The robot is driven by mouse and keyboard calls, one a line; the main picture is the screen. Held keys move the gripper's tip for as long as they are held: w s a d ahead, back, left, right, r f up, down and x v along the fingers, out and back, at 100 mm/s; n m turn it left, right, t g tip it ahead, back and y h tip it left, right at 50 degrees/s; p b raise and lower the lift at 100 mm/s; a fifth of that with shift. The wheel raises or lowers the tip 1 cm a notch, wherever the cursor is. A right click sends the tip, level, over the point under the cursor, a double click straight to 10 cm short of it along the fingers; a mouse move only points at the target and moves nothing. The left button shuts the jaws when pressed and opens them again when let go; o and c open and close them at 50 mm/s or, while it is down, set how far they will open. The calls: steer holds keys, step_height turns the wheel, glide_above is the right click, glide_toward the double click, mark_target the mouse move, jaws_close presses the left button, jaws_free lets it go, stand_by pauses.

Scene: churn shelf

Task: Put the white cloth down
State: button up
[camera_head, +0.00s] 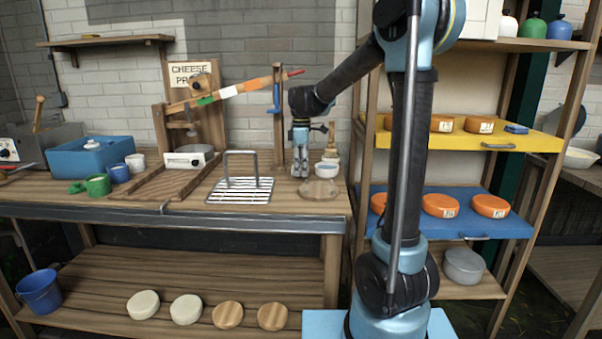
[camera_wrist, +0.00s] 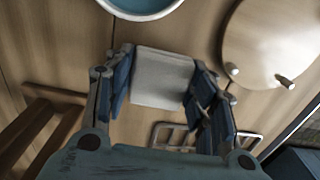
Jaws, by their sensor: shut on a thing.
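The white cloth (camera_wrist: 163,78) shows in the wrist view as a pale, squarish folded piece between my fingers. My gripper (camera_wrist: 160,90) is shut on it, with one finger at its left side and one at its right. In the head view my gripper (camera_head: 300,172) points down close over the back of the wooden workbench (camera_head: 290,203), right of the wire rack. I cannot make out the cloth clearly in the head view. Whether its underside touches the bench is hidden.
A bowl (camera_head: 327,170) and a round wooden board (camera_head: 320,189) are close to my gripper. The wire rack (camera_head: 240,190) with its upright handle stands left. A shelf with orange cheeses (camera_head: 440,206) is right.

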mark_target(301, 167)
steer(key=shift+f, duration=0.85)
steer(key=o, duration=1.1)
steer(key=shift+f, duration=0.1)
step_height(301, 167, up, 12)
